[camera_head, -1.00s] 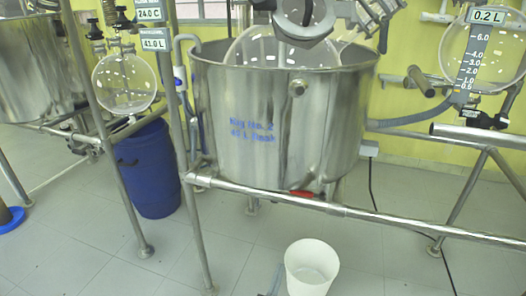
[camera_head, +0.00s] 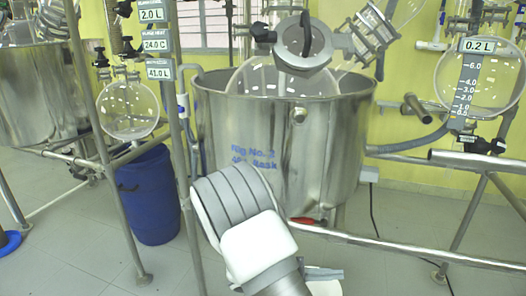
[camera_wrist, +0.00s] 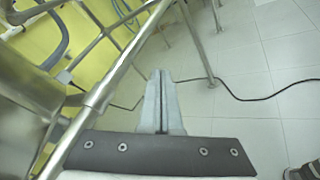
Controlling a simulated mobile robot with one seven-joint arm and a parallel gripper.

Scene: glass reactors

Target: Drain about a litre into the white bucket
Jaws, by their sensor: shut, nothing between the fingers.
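The steel tank (camera_head: 285,130), with blue lettering "Rig No. 2", stands in a pipe frame. A red valve handle (camera_head: 302,220) shows under its bottom edge. The white bucket (camera_head: 325,288) is on the floor below; only a sliver shows at the bottom edge, the rest hidden by my arm or cut off. My arm reaches up from the bottom and folds down, with my gripper (camera_head: 328,274) low, just above the bucket's visible part in the picture. In the wrist view my gripper (camera_wrist: 162,75) is shut and empty, its fingers together. No bucket or red handle shows there.
The frame's front rail (camera_head: 400,247) crosses before the tank and runs close left of my gripper in the wrist view. A blue drum (camera_head: 150,195) stands left. A glass flask (camera_head: 490,75) at right reads 0.2 L. A black cable (camera_wrist: 260,98) lies on open floor.

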